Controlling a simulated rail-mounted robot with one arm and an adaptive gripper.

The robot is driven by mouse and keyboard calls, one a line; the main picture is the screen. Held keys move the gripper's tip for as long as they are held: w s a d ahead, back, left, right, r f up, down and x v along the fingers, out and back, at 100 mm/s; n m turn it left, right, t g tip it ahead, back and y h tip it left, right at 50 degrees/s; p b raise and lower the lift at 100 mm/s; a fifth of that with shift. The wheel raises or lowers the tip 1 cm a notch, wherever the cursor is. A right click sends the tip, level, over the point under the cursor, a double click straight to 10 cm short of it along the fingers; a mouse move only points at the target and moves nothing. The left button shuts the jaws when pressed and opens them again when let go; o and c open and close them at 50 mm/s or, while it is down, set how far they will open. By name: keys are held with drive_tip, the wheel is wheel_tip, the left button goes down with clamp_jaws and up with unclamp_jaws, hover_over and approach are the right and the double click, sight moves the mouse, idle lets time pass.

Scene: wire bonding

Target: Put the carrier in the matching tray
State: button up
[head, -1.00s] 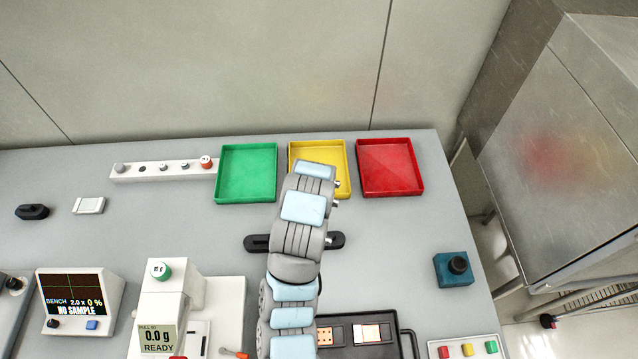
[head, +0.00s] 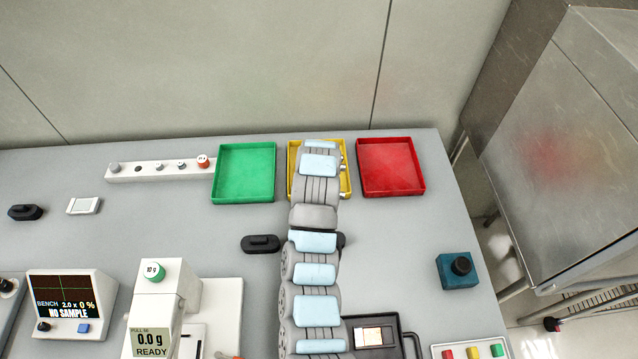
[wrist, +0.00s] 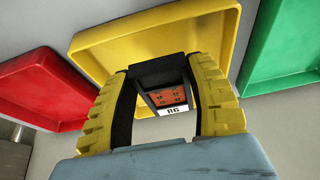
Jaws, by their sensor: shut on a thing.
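My gripper (wrist: 165,98) is shut on the carrier (wrist: 168,97), a small dark block with an orange patterned face and a white label that seems to read "BG". The carrier is held between the yellow ribbed fingers, with the yellow tray (wrist: 130,45) behind it in the wrist view. The red tray (wrist: 35,85) and green tray (wrist: 285,55) flank it there. In the head view my arm covers much of the yellow tray (head: 293,160), between the green tray (head: 244,172) and the red tray (head: 390,166). The gripper and carrier are hidden there by my arm.
A dark carrier holder (head: 400,350) with a lit part is at the front. A pull tester (head: 160,310), a bench monitor (head: 65,300), a black handled piece (head: 262,244) and a teal button box (head: 457,270) stand on the bench.

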drive_tip(key=shift+w+d+f, duration=0.1)
drive_tip(key=shift+w+f, duration=0.4)
drive_tip(key=shift+f, duration=0.15)
drive_tip(key=shift+w+d+f, duration=0.1)
drive_tip(key=shift+w+f, duration=0.35)
drive_tip(key=shift+f, duration=0.2)
drive_tip(key=shift+w+f, duration=0.1)
drive_tip(key=shift+f, duration=1.45)
drive_tip(key=shift+f, duration=0.2)
drive_tip(key=o, duration=1.2)
drive_tip(key=shift+c, duration=0.2)
drive_tip(key=shift+r, duration=0.1)
drive_tip(key=shift+r, duration=0.35)
drive_tip(key=v, duration=1.1)
drive_tip(key=shift+r, duration=0.2)
